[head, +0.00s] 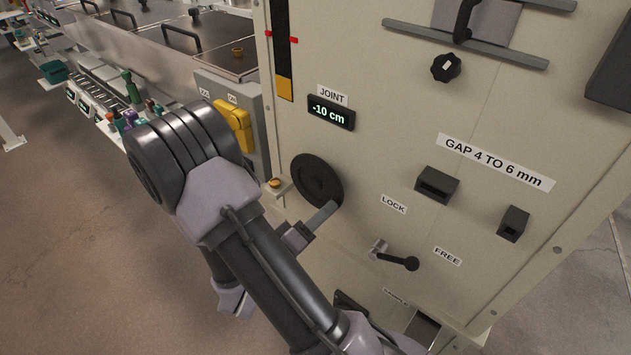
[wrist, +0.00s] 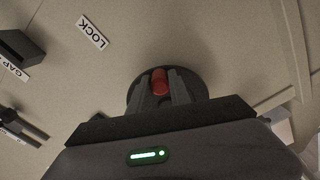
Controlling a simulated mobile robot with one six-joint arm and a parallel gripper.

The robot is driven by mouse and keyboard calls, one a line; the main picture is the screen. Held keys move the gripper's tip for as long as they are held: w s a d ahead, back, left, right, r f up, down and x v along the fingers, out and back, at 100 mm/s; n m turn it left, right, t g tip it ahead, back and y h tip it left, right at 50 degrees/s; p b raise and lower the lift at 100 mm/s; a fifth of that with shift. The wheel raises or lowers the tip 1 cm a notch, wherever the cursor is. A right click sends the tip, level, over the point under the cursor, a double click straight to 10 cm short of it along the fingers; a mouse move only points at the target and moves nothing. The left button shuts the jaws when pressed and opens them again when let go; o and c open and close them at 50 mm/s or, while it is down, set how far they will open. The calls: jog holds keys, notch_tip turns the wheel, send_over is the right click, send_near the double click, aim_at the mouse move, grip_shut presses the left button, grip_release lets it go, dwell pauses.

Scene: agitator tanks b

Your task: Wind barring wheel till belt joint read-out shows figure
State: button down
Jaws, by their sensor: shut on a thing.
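The barring wheel (head: 315,178) is a dark round disc on the pale machine panel, and its rim shows behind my fingers in the wrist view (wrist: 198,84). A red crank knob (wrist: 159,80) on it sits between the fingers of my gripper (wrist: 160,90), which is shut on it. In the head view my gripper (head: 322,215) reaches the wheel's lower edge; the knob is hidden there. The joint read-out (head: 331,112) above the wheel shows -10 cm. The figure named by the task is not stated.
A black-knobbed lever (head: 400,260) right of the wheel points toward the FREE label (head: 447,256), away from LOCK (head: 393,204). A small amber button (head: 275,183) and a yellow handle (head: 236,125) are to the left. Dark blocks (head: 437,185) project from the panel on the right.

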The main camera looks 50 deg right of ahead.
aim_at(315, 203)
jog(key=m, duration=0.1)
jog(key=w+f+m, duration=0.1)
jog(key=m, duration=0.1)
jog(key=f+m, duration=0.1)
jog(key=shift+w+m, duration=0.25)
jog(key=shift+m, duration=0.05)
jog(key=w+m, duration=0.1)
jog(key=m, duration=0.1)
jog(key=w+f+m, duration=0.1)
jog(key=m, duration=0.1)
jog(key=shift+w+a+f+m, duration=0.15)
jog(key=shift+f+m, duration=0.05)
jog(key=shift+m, duration=0.2)
jog(key=w+m, duration=0.2)
jog(key=m, duration=0.1)
jog(key=shift+f+m, duration=0.15)
jog(key=shift+m, duration=0.15)
jog(key=shift+c, duration=1)
grip_release()
jog(key=a, duration=0.6)
jog(key=shift+s, duration=0.3)
